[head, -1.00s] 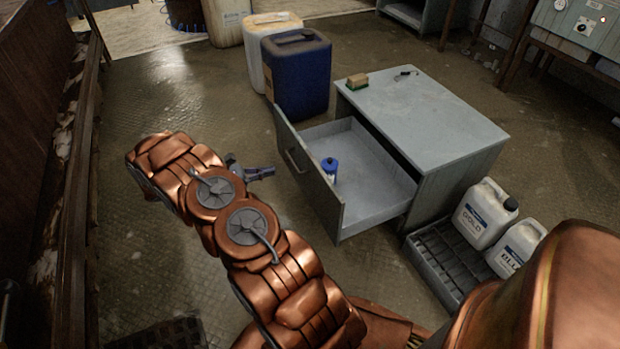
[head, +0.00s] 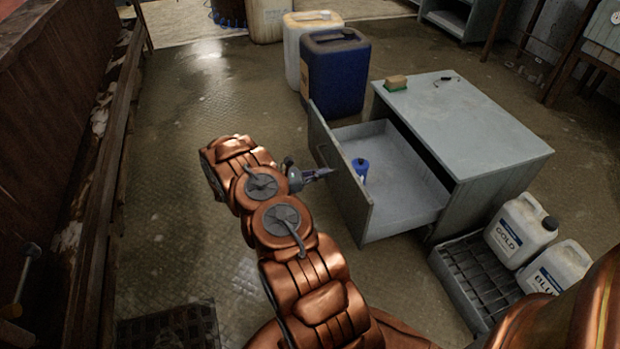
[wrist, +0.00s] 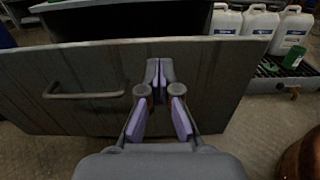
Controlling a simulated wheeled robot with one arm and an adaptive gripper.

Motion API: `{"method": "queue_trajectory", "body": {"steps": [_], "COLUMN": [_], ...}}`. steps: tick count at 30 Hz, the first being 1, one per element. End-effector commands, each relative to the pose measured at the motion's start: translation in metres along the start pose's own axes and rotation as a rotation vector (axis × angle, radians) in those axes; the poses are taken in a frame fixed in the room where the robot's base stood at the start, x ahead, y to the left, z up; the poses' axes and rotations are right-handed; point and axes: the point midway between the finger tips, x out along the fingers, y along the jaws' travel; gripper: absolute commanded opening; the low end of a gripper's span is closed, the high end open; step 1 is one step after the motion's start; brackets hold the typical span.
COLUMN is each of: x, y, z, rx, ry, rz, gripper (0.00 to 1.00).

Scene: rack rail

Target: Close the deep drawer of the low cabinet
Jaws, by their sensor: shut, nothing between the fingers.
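The low grey cabinet (head: 470,120) stands right of the middle in the head view. Its deep drawer (head: 400,205) is pulled well out to the left, with a blue-capped bottle (head: 361,170) inside. In the wrist view the drawer front (wrist: 215,85) fills the middle, with its bar handle (wrist: 85,94) to the left. My gripper (head: 326,173) is shut and empty in front of the drawer front. In the wrist view its fingertips (wrist: 158,66) point at the front, right of the handle. I cannot tell whether they touch it.
A blue canister (head: 336,75) and a white one (head: 300,50) stand behind the drawer. A grey crate tray (head: 460,275) and white jugs (head: 520,228) stand right of it. A sponge (head: 396,83) lies on the cabinet top. The floor at left (head: 190,110) is clear.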

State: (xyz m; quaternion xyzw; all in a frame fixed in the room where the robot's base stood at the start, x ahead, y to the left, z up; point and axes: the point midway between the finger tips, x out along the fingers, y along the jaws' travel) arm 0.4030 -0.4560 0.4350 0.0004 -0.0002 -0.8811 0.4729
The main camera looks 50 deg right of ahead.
Motion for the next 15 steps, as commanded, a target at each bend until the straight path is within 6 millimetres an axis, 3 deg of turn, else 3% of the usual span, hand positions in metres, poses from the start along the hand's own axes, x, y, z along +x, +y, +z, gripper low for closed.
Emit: {"method": "queue_trajectory", "body": {"steps": [6, 15], "x": [0.037, 0.064], "y": [-0.001, -0.001], "z": [-0.001, -0.001], "rx": [-0.001, -0.002], "ry": [-0.002, 0.0], "rz": [-0.004, -0.001], "gripper": [0.0, 0.0]}}
